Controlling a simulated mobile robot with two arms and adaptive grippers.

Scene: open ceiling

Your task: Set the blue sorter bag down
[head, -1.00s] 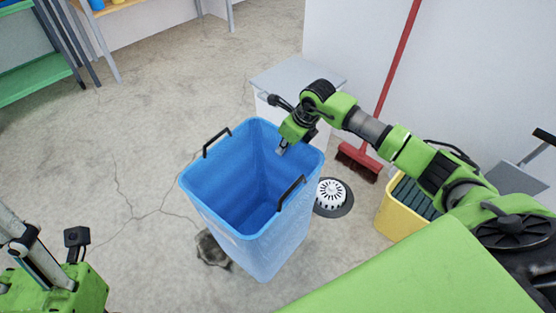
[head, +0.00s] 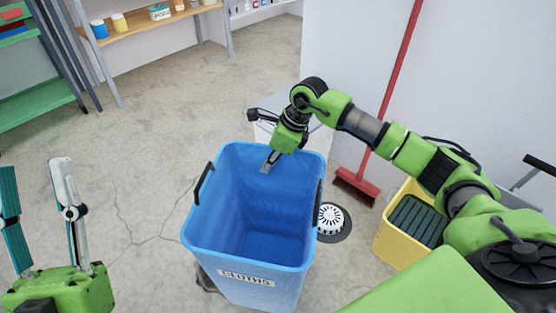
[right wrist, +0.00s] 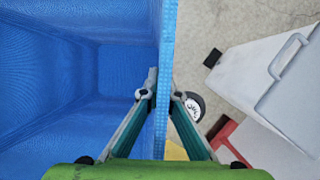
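The blue sorter bag (head: 225,200) is a tall, open-topped bin with black handles and a label reading CLOTHS on its near side. It looks empty. Its base is cut off by the lower edge of the head view, so I cannot tell if it touches the floor. My right gripper (head: 268,164) is at its far rim. In the right wrist view, the fingers (right wrist: 163,92) lie on either side of the bag's wall (right wrist: 80,100), pinching it. My left gripper (head: 36,166) is at the lower left, open and empty, apart from the bag.
A yellow bucket (head: 397,250) and a red broom (head: 357,187) stand further right by the wall. A grey-white box stands behind the bag. Shelves (head: 150,28) line the back. The cracked floor to the left is clear.

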